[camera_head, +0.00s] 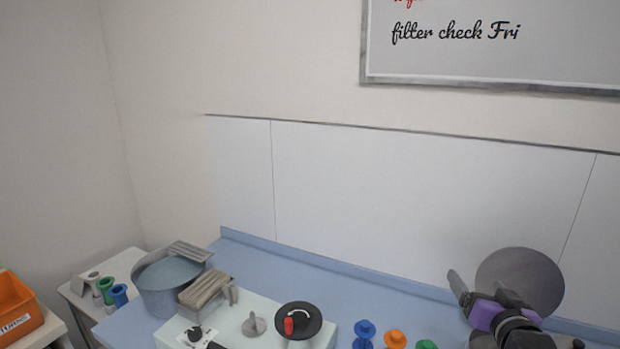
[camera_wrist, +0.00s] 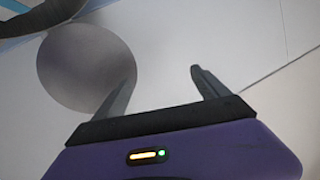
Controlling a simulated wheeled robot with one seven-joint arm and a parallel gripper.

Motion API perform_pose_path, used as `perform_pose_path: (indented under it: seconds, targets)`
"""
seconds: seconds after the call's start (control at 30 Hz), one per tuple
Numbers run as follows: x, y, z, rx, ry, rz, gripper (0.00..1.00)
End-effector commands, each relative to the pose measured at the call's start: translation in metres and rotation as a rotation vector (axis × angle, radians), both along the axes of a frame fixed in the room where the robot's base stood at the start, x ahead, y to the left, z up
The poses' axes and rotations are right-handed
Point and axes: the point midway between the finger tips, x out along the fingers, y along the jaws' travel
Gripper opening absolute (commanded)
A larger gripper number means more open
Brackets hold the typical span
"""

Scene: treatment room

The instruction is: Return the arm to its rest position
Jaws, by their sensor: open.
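My gripper (camera_head: 478,283) is at the lower right of the head view, over the right part of the blue counter (camera_head: 405,303), with purple and black housing. In the wrist view my gripper (camera_wrist: 162,65) has its two dark fingers spread apart, and nothing shows between them. A round grey disc (camera_head: 522,277) shows right beside the gripper in the head view. The disc (camera_wrist: 82,65) also shows in the wrist view, partly behind the left finger. I cannot tell what supports it or whether it touches the finger. Most of my arm is out of frame.
Blue (camera_head: 364,329), orange (camera_head: 395,338) and green pegs stand left of my gripper. White panels (camera_head: 400,200) rise behind the counter.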

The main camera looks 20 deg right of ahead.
Motion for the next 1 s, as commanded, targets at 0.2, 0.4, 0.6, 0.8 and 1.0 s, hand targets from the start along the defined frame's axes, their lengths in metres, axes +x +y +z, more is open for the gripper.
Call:
perform_pose_path:
  seconds: [0.2,0.4,0.6,0.8,1.0]
  targets:
    - [-0.025,0.084,-0.031,-0.046,-0.127,0.035,0.85]
    - [-0.069,0.153,-0.052,-0.092,-0.185,0.072,0.85]
    - [-0.124,0.214,-0.071,-0.136,-0.193,0.134,0.85]
    - [-0.184,0.264,-0.086,-0.172,-0.156,0.236,0.85]
    - [-0.245,0.303,-0.107,-0.184,-0.053,0.383,0.85]
